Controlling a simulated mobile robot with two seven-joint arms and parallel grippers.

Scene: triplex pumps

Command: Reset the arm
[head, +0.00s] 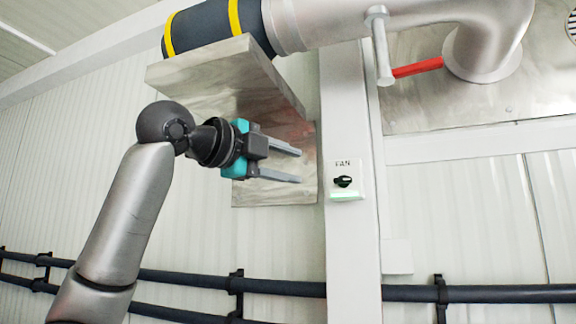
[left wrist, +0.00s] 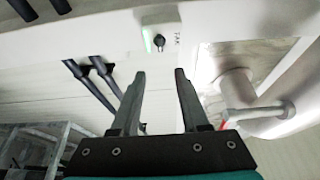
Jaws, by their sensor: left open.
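My left arm comes in from the lower left in the head view. Its gripper (head: 299,165) is open and empty, with the two fingers apart and pointing right. The fingers are in front of a metal bracket plate and to the left of the fan switch (head: 342,181). The switch has a black knob on a white plate with a FAN label and a lit green strip. In the left wrist view the open fingers (left wrist: 160,73) frame free space, and the switch (left wrist: 158,41) shows beyond them. My right gripper is in neither view.
A metal bracket (head: 215,80) is above and behind my left gripper. A large pipe (head: 330,25) with a red-handled valve (head: 417,67) runs along the top. Dark horizontal pipes (head: 200,280) run along the wall below. A white post (head: 350,250) carries the switch.

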